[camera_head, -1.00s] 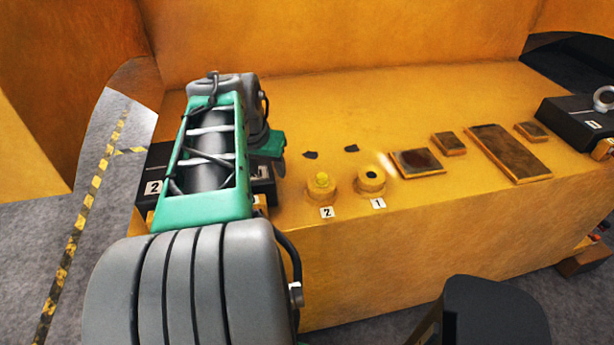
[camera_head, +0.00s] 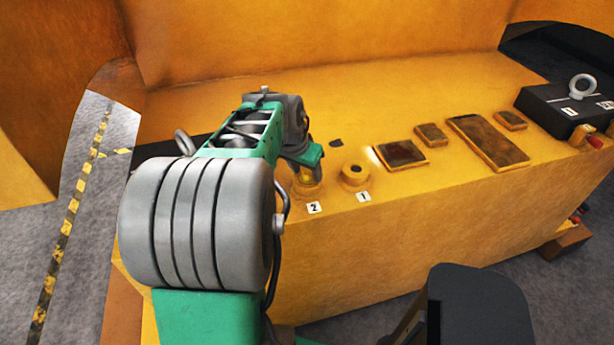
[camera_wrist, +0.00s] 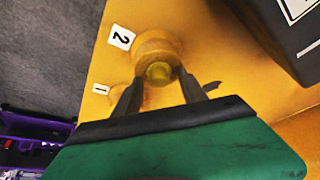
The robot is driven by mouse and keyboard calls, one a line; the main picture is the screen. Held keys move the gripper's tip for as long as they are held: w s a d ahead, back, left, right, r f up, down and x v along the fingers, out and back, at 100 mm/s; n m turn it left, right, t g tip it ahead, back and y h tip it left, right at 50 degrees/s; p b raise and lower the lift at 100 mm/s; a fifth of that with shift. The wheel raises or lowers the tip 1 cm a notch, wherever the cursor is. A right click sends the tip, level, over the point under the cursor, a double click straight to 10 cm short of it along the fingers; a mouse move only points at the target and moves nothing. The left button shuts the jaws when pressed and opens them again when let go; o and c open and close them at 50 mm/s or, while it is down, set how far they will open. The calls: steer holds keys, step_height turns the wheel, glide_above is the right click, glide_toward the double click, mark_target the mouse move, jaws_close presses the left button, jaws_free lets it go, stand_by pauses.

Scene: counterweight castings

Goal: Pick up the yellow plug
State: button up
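The yellow plug (camera_head: 306,178) sits in the round yellow boss beside label 2, partly hidden by my gripper in the head view. In the head view my gripper (camera_head: 305,170) is over boss 2.
A second boss (camera_head: 355,175) with a dark hole stands to the right, by label 1. Several flat plates lie farther right, such as a long one (camera_head: 488,142). A black block (camera_head: 550,110) with a ring is at far right.

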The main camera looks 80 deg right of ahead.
mark_target(307, 173)
jaws_close()
stand_by(0.3)
steer(key=shift+r, duration=0.1)
steer(key=shift+r, duration=0.35)
step_height(307, 173, up, 2)
steer(key=shift+s+r, duration=0.15)
steer(key=shift+r, duration=0.1)
steer(key=s+r+b, duration=0.3)
steer(key=s+r, duration=0.6)
steer(key=s, duration=0.4)
steer(key=shift+s+r, duration=0.3)
steer(key=shift+s, duration=0.1)
steer(key=shift+d, duration=0.1)
